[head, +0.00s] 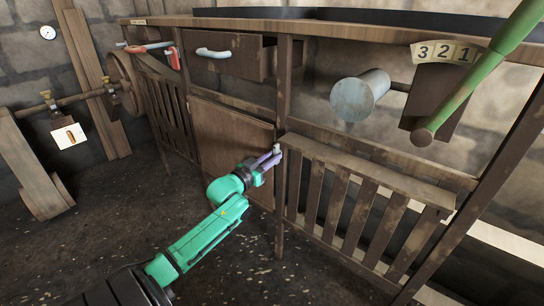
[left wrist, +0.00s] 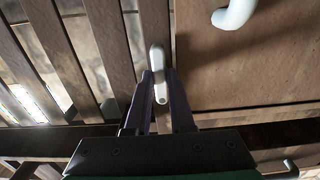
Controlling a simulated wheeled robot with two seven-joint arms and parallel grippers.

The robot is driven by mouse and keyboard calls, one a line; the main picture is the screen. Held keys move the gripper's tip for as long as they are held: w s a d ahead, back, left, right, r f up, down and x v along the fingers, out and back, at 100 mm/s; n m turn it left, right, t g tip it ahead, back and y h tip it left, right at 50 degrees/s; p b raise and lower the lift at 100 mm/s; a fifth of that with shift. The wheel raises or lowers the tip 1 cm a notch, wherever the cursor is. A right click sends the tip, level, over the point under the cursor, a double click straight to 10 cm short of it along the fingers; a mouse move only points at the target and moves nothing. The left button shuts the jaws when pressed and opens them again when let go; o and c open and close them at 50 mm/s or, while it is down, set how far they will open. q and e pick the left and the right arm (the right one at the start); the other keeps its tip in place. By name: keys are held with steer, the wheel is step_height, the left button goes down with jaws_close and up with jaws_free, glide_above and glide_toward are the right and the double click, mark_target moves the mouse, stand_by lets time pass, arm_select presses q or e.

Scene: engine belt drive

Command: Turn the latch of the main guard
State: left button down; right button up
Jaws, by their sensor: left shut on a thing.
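The latch (head: 277,148) is a small pale grey bar on the wooden post between the slatted guard (head: 350,167) and a plain wooden panel. In the left wrist view the latch (left wrist: 157,58) lies lengthwise along the post, with rounded ends. My left gripper (head: 270,158) is at the post, its purple fingers shut on the latch. In the left wrist view the fingers (left wrist: 158,95) sit on either side of the latch's near end. The fingers partly hide the latch in the head view. My right gripper is not in view.
A green lever (head: 480,70) slants beside a 3-2-1 plate (head: 446,52) at upper right. A grey cylinder (head: 358,97) juts out above the guard. A drawer with a pale handle (head: 213,53) is above the plain panel (head: 228,135).

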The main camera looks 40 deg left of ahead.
arm_select(q)
steer(key=shift+f, duration=0.1)
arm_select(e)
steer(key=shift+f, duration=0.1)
arm_select(q)
steer(key=c, duration=0.8)
jaws_free()
steer(key=s+p, duration=0.3)
steer(key=s, duration=1.1)
steer(key=shift+s+d+p, duration=0.15)
steer(key=shift+s+p, duration=0.15)
steer(key=shift+p, duration=0.1)
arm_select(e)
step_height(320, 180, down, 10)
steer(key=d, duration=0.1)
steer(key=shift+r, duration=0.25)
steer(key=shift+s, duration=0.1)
